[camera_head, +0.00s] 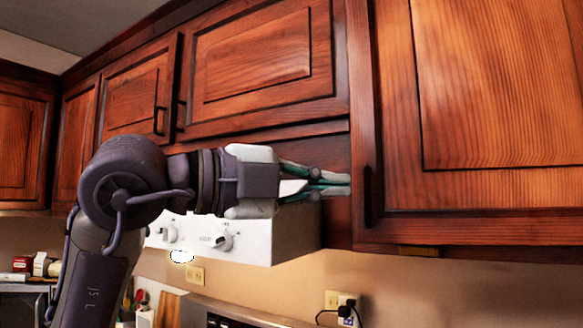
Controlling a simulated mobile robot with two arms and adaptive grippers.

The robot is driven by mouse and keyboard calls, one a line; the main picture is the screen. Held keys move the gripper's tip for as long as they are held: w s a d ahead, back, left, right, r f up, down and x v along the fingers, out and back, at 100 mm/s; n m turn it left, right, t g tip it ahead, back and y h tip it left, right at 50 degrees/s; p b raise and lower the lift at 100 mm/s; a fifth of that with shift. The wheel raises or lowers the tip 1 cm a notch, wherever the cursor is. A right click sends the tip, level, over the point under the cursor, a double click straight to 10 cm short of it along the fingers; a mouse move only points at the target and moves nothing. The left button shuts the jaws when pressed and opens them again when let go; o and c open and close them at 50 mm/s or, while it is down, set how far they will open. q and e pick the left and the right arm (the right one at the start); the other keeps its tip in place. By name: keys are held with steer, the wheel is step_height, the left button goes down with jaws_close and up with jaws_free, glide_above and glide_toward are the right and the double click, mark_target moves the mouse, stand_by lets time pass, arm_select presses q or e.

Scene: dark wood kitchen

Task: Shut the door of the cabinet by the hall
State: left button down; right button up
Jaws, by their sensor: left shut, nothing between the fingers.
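A large wooden cabinet door (500,190) with a raised panel fills the right of the head view. A dark upright handle (368,196) is near its lower left edge. I cannot tell whether this door is flush or slightly ajar, or whether it is the one by the hall. My left gripper (347,185) is shut and empty, pointing right. Its fingertips are just left of the handle, in front of the strip beside the door; contact cannot be told. My right gripper is not in view.
More upper cabinet doors (260,55) run along the left and look closed. A white range hood (240,240) with knobs hangs below my left gripper. An outlet with plugs (346,304) is on the wall below. A cluttered shelf (25,287) stands at the far left.

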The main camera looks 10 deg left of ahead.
mark_target(355, 188)
arm_select(q)
steer(key=shift+w+d+p, duration=0.5)
steer(key=shift+w+p, duration=0.1)
steer(key=shift+w, duration=0.5)
steer(key=shift+w+d+p, duration=0.55)
steer(key=shift+w+p, duration=0.05)
steer(key=shift+w, duration=0.5)
steer(key=shift+w+d+p, duration=0.5)
steer(key=shift+w+p, duration=0.1)
steer(key=shift+w, duration=0.5)
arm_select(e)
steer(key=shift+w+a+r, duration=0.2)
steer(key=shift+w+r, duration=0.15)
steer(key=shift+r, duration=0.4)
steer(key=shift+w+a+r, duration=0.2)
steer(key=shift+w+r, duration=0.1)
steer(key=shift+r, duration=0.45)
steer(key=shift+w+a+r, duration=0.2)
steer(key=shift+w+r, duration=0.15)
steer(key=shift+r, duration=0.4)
